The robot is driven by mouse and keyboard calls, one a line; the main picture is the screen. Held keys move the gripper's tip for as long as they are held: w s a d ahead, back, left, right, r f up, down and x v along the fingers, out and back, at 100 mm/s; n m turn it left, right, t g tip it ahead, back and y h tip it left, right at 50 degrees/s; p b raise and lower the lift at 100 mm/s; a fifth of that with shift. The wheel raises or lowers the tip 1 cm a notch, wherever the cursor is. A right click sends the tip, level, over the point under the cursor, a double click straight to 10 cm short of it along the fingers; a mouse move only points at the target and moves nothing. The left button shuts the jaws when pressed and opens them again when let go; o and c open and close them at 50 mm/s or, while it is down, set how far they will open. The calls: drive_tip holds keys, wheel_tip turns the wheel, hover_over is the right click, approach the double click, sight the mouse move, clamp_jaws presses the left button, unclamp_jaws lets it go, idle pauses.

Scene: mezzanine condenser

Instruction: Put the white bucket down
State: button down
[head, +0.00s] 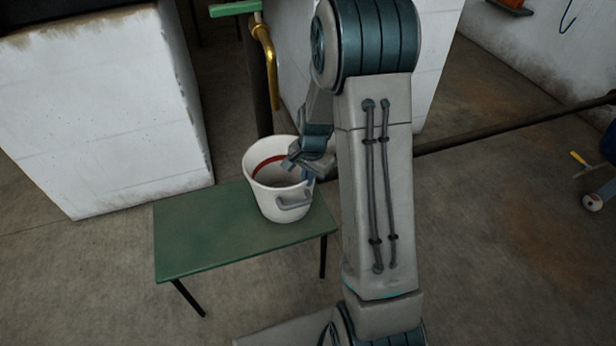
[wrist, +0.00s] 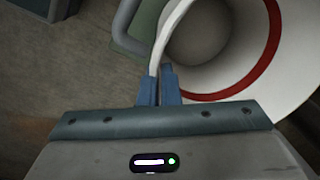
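The white bucket (head: 272,200) has a red band inside and a grey handle on its side. It is upright over the right part of the green table (head: 195,235); I cannot tell whether its base touches the top. My gripper (head: 310,176) is at the bucket's right rim. In the wrist view, the blue fingers (wrist: 159,88) are closed around the rim of the bucket (wrist: 290,75), one on each side of its wall. Part of the bucket's right side is hidden behind my gripper in the head view.
The left half of the table is bare. A white block (head: 100,120) stands behind it at the left. A brass pipe (head: 266,50) rises behind the bucket. A dark pipe (head: 500,127) runs across to the right. The floor in front is clear.

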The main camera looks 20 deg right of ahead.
drive_tip(key=c, duration=1.6)
unclamp_jaws()
drive_tip(key=shift+f, duration=0.1)
drive_tip(key=shift+c, duration=0.2)
wheel_tip(320, 180, up, 11)
drive_tip(key=p, duration=0.3)
drive_tip(key=s+a+r+n, duration=0.2)
drive_tip(key=s+r+n, duration=0.2)
drive_tip(key=s, duration=0.6)
drive_tip(key=s+a+r+n, duration=0.3)
drive_tip(key=s+r+n, duration=0.2)
drive_tip(key=s, duration=0.5)
drive_tip(key=shift+s+r+n+t+h, duration=0.25)
drive_tip(key=shift+r+n+t+h, duration=0.05)
drive_tip(key=shift+n, duration=0.6)
